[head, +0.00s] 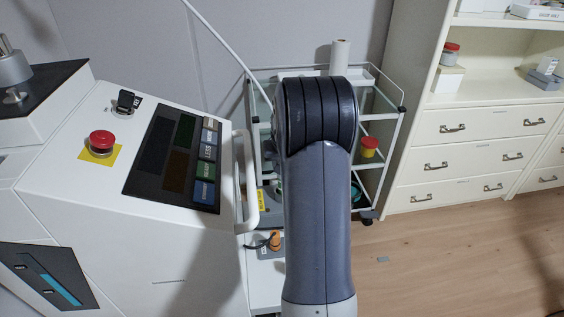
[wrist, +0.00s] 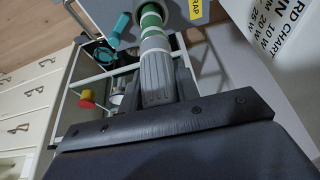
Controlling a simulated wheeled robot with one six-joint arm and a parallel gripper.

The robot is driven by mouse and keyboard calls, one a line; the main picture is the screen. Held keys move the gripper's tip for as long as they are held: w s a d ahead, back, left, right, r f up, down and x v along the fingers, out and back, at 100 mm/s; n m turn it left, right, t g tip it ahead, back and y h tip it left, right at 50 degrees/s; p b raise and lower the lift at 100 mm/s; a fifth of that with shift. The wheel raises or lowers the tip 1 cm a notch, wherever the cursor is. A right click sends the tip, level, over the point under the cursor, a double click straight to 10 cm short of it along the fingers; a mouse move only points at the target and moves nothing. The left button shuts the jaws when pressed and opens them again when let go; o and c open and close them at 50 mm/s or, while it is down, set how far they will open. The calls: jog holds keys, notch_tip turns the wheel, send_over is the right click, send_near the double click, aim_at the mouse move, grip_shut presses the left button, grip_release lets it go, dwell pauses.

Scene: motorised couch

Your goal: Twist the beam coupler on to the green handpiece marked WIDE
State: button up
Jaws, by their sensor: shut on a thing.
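My gripper (wrist: 158,92) is in the lower middle of the wrist view, its dark fingers shut around a grey ribbed sleeve, which looks like the beam coupler (wrist: 158,73). A green handpiece with pale bands (wrist: 151,20) lies straight beyond it, in line, at the top edge. A lighter grey banded section sits between them. I cannot tell whether the coupler is locked on or only meets the handpiece end. No WIDE marking is readable. In the head view my arm hides the gripper and coupler.
The white console with a red stop button (head: 101,143) stands at left. A trolley (head: 380,190) with a yellow-and-red pot (head: 369,147) stands behind my arm. A teal object (wrist: 119,30) is near the handpiece. White drawers (head: 470,160) are at right; the floor before them is largely clear.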

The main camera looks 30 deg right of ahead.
jog(key=shift+m+h, duration=0.4)
jog(key=shift+m, duration=0.5)
jog(key=o, duration=1.1)
jog(key=shift+g, duration=0.3)
jog(key=v, duration=1)
jog(key=shift+s+r+p, duration=0.2)
jog(key=shift+r+p, duration=0.1)
jog(key=shift+r, duration=0.05)
